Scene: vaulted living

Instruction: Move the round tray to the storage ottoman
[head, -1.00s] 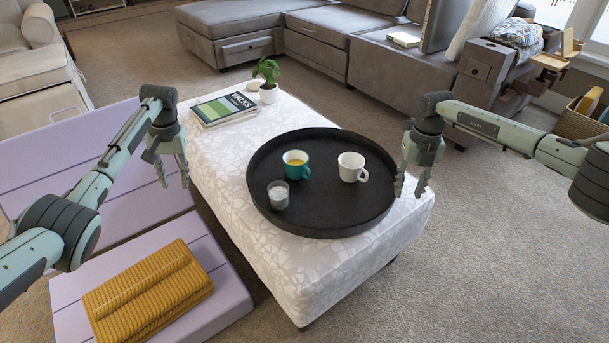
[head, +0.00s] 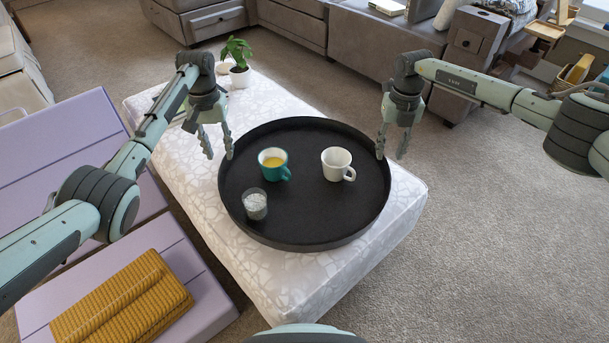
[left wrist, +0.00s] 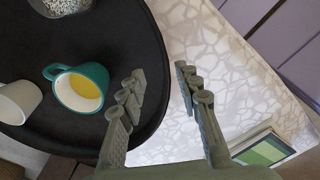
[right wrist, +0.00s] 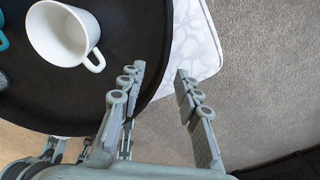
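The round black tray (head: 310,215) lies on a long bench-like piece with a white patterned top (head: 395,225). On the tray stand a teal mug (head: 272,165) with yellow liquid, a white mug (head: 336,164) and a small glass (head: 255,204). My left gripper (head: 217,155) is open above the tray's left rim; in the left wrist view its fingers (left wrist: 160,95) point down on either side of the rim. My right gripper (head: 391,157) is open at the tray's right rim; in the right wrist view its fingers (right wrist: 160,80) straddle the rim. I cannot tell whether either touches it.
A potted plant (head: 238,62) stands at the bench's far end. Lilac box-like furniture (head: 60,165) with a folded mustard blanket (head: 122,302) stands close on the left. A grey sofa (head: 350,50) is behind. Carpet on the right is clear.

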